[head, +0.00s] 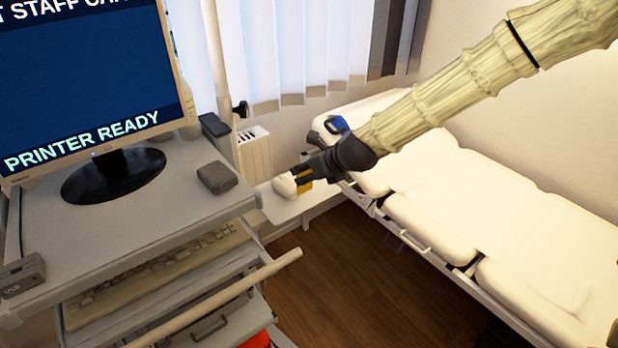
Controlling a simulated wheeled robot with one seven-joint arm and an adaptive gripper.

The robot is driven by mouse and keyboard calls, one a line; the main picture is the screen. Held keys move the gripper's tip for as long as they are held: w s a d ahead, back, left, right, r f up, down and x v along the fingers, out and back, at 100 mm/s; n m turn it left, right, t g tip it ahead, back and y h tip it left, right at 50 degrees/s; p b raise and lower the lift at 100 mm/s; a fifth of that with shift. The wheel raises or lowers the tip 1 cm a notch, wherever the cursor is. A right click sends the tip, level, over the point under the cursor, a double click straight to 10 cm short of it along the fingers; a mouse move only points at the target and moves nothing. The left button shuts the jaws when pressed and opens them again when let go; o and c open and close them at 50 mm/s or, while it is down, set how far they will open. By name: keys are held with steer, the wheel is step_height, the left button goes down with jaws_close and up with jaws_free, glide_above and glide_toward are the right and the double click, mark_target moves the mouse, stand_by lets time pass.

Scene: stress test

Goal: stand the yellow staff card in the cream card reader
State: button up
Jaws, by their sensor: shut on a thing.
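My gripper (303,178) is in the middle of the view, reaching down and left over a small white shelf. Its dark fingers are shut on the yellow staff card (305,188), of which only a small part shows below the fingers. A small rounded cream object (283,185), which looks like the cream card reader, sits on the shelf just left of the fingers. Its slot cannot be made out. I cannot tell whether the card touches it.
The white shelf (282,212) is small. Left is a grey cart (150,215) with a monitor (85,80), a dark grey block (217,177) and a USB box (22,276). A padded cream couch (470,200) stands right. Wooden floor (350,275) lies open between.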

steer(key=shift+f+p, duration=0.75)
steer(key=shift+f, duration=0.95)
steer(key=shift+f, duration=0.15)
steer(key=o, duration=0.7)
steer(key=shift+r, duration=0.25)
steer(key=b+v, duration=0.3)
steer(key=v, duration=0.9)
steer(key=shift+f, duration=0.1)
steer(key=shift+f, duration=0.1)
